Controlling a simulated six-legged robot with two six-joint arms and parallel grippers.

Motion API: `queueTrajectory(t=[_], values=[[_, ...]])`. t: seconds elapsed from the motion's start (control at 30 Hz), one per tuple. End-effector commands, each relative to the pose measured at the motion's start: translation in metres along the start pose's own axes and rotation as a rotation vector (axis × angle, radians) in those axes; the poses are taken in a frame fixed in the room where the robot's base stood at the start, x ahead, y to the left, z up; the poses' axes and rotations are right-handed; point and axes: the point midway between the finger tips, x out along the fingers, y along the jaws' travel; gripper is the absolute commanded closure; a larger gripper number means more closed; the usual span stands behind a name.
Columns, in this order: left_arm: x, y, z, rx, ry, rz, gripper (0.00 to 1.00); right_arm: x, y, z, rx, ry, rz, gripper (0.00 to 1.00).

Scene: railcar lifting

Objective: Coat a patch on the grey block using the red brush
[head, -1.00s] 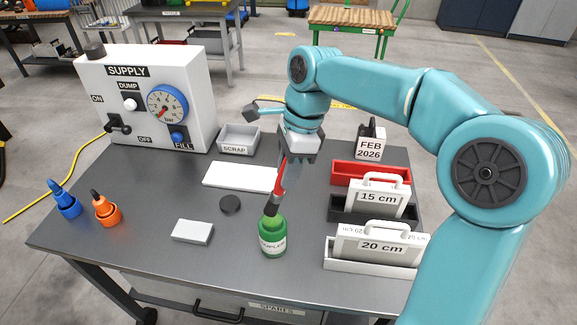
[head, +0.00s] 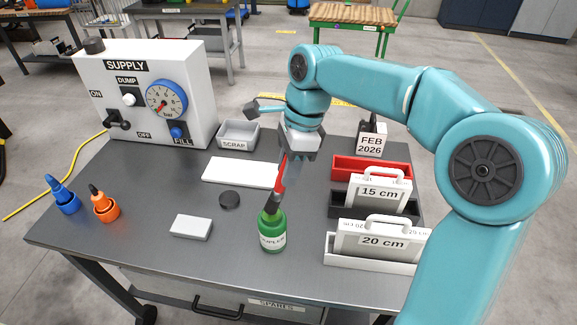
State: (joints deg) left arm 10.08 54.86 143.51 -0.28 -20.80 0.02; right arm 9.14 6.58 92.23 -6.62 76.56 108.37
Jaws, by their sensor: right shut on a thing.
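The grey block (head: 191,227) lies flat on the dark table, left of the green bottle. The red brush (head: 281,176) is held tilted by my right gripper (head: 287,153), which is shut on its upper end. The brush's dark lower end is at the mouth of the green bottle (head: 272,234); its tip is hidden inside the neck. The bottle stands upright and open, with a partly readable white label. A round black cap (head: 229,200) lies between the block and the white sheet. My left gripper does not show.
A white supply box (head: 145,95) with a gauge stands at the back left. A scrap tray (head: 238,134) and white sheet (head: 240,172) lie behind. Trays with 15 cm (head: 378,192) and 20 cm (head: 378,243) pieces stand right.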

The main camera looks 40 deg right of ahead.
Motion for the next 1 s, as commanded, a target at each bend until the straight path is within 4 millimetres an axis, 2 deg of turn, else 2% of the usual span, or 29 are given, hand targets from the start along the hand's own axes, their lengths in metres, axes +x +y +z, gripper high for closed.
queueTrajectory(t=[1.0], values=[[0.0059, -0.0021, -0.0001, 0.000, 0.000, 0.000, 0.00, 0.0095, -0.0005, -0.0023, 0.000, 0.000, 0.000, 1.00]])
